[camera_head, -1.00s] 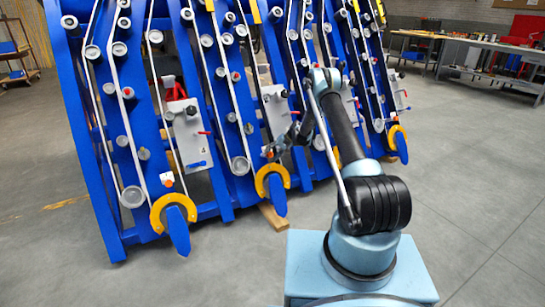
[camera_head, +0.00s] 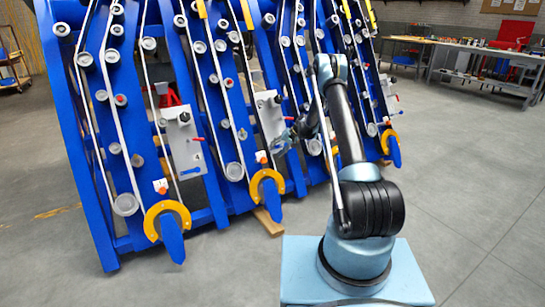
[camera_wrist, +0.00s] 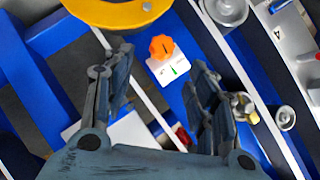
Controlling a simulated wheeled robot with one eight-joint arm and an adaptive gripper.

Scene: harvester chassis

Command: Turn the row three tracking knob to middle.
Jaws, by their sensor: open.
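An orange knob (camera_wrist: 162,47) sits on a white plate (camera_wrist: 170,68) on a blue beam in the wrist view. A thin dark line shows on the knob, and a small green mark shows on the plate below it. My gripper (camera_wrist: 164,62) is open, with one finger on each side of the knob in the picture; it appears to be short of the knob, not touching it. In the head view my gripper (camera_head: 287,140) is near the blue frame, close to an orange knob (camera_head: 262,157) above the second yellow guard. Which row the wrist view's knob belongs to is hard to tell.
A yellow guard (camera_wrist: 118,12) lies close beyond the left finger. A metal roller (camera_wrist: 228,10) and a grey panel (camera_wrist: 290,35) are on the right. The blue frame (camera_head: 75,150) carries several rollers and white strips.

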